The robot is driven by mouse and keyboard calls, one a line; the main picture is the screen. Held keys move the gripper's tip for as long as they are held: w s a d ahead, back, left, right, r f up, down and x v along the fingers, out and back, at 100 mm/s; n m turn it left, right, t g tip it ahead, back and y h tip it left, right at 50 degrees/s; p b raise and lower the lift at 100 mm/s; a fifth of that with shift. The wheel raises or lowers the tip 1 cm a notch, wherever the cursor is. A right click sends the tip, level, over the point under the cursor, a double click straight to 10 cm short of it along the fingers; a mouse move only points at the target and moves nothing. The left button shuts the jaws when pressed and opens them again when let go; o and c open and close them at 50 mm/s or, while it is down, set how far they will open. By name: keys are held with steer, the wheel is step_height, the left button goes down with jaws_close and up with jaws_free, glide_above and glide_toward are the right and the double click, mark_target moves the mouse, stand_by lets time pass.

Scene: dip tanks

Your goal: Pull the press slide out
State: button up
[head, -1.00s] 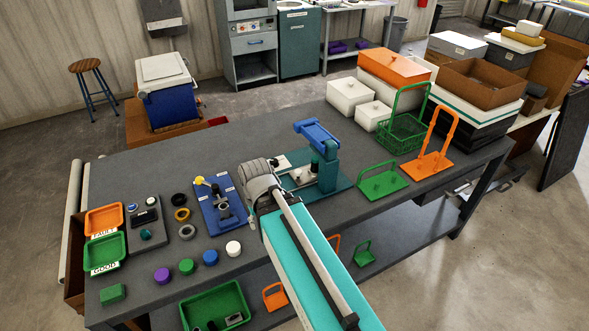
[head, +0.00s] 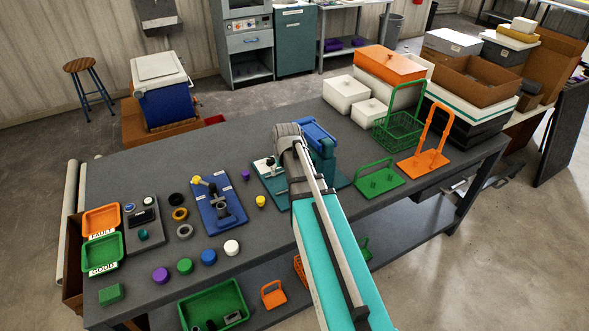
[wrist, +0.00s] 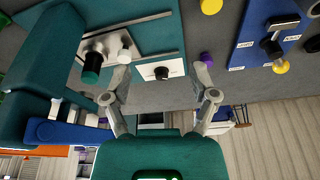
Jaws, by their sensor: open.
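The press has a teal base (head: 272,188), a teal column and a blue lever (head: 318,134); part of it is behind my arm in the head view. A white plate with a black knob, which looks like the press slide (head: 262,168), lies at the base's left end. In the wrist view the slide (wrist: 174,69) shows between the fingers of my open, empty gripper (wrist: 161,80). The fingers stand apart on either side of it; I cannot tell their height above it. A dark green cylinder (wrist: 92,66) stands on the press to the left. My fingers are hidden in the head view.
A blue fixture (head: 222,207) with a yellow knob stands left of the press. Small purple (head: 245,175) and yellow (head: 260,201) pieces lie between them. A green holder (head: 380,180) and an orange holder (head: 424,162) stand to the right.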

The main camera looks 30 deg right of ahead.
steer(key=w+d+r+t, duration=0.1)
steer(key=w+d, duration=0.4)
steer(key=d, duration=0.3)
steer(key=shift+w+d+m+h, duration=0.2)
steer(key=shift+d+m+h, duration=0.1)
steer(key=shift+m, duration=0.1)
steer(key=shift+f, duration=0.1)
steer(key=b+x, duration=1.2)
steer(key=x, duration=0.1)
steer(key=shift+w+f+b, duration=0.2)
steer(key=shift+w+b, duration=0.15)
jaws_close()
stand_by(0.5)
